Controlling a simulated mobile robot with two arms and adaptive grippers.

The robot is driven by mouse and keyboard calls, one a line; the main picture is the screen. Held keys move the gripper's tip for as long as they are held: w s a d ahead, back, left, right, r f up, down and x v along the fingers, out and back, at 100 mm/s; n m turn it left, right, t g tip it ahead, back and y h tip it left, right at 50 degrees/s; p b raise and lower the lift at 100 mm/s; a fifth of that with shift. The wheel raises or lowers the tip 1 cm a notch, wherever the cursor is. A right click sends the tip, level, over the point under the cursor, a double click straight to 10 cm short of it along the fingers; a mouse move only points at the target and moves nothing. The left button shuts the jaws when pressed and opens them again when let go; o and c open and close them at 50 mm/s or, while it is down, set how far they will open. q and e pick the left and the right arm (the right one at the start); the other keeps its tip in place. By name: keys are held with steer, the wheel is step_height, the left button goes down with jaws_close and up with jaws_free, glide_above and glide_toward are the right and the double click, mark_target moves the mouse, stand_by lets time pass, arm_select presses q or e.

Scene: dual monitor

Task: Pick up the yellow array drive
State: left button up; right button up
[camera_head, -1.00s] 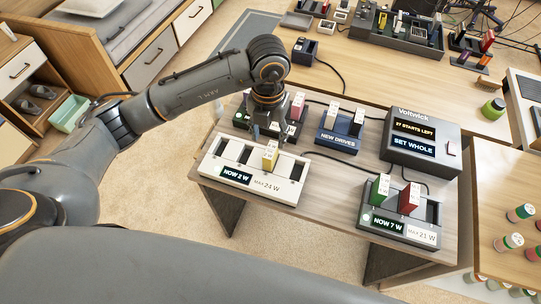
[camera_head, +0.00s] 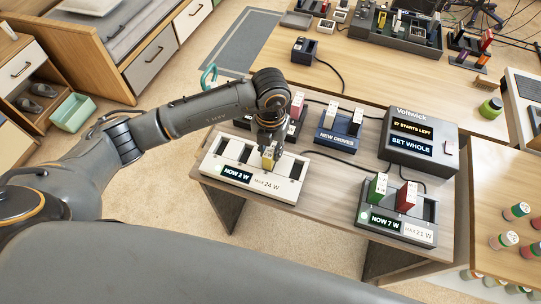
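The yellow array drive (camera_head: 267,160) stands upright in a slot of the white dock (camera_head: 290,190), whose display reads "NOW 2 W" and label "MAX 24 W". My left gripper (camera_head: 270,147) points down right over the drive, with its fingertips at the drive's top. The view is too small to tell whether the fingers are closed on it. The other slots of the white dock that show look empty. My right gripper is not in view.
A dark dock (camera_head: 389,226) with a green drive (camera_head: 377,187) and a red drive (camera_head: 406,197) stands at the right. Behind are the blue "NEW DRIVES" holder (camera_head: 338,138), the "Voltwick" box (camera_head: 423,125) and another dark dock partly behind my gripper.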

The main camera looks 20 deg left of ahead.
arm_select(q)
jaws_close()
steer(key=shift+r, duration=0.15)
